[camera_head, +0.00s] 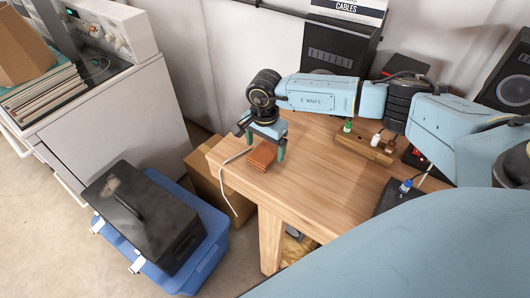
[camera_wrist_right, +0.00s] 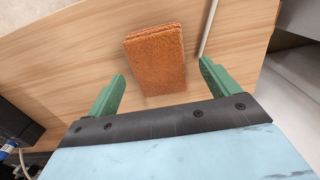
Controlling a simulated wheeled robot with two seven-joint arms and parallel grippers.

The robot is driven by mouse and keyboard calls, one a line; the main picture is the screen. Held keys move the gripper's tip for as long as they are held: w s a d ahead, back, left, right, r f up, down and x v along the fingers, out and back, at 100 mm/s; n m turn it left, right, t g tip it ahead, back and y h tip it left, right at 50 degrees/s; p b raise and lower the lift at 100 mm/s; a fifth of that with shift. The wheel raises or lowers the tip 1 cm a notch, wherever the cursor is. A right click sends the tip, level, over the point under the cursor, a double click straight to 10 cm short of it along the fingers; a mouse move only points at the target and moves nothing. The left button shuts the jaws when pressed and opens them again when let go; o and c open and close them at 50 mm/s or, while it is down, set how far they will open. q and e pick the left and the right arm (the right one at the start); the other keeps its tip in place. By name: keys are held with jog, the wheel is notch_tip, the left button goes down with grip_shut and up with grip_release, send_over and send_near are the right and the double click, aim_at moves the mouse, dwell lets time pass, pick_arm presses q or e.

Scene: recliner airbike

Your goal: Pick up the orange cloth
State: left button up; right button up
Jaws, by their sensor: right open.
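The orange cloth (camera_head: 262,155) lies folded into a thick rectangle on the wooden table (camera_head: 320,175), near its left edge. In the right wrist view the cloth (camera_wrist_right: 155,60) is rough-textured and lies ahead of the fingertips, roughly between their lines. My right gripper (camera_head: 266,147) is above the cloth with its green fingers pointing down. Its fingers (camera_wrist_right: 162,77) are spread apart with nothing between them. Whether a finger touches the cloth cannot be told. My left gripper is not in view.
A white cable (camera_head: 229,180) hangs over the table edge beside the cloth. Small bottles (camera_head: 376,140) and a wooden block (camera_head: 357,150) stand farther right. A black speaker (camera_head: 335,48) is behind. A blue bin (camera_head: 205,255) with a black case (camera_head: 140,212) stands on the floor at left.

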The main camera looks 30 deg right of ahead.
aim_at(265, 152)
jog(key=shift+f, duration=0.6)
jog(key=c, duration=1.1)
jog(key=shift+o, duration=0.2)
notch_tip(265, 152, up, 10)
jog(key=b, duration=0.1)
jog(key=o, duration=0.4)
jog(key=c, duration=0.3)
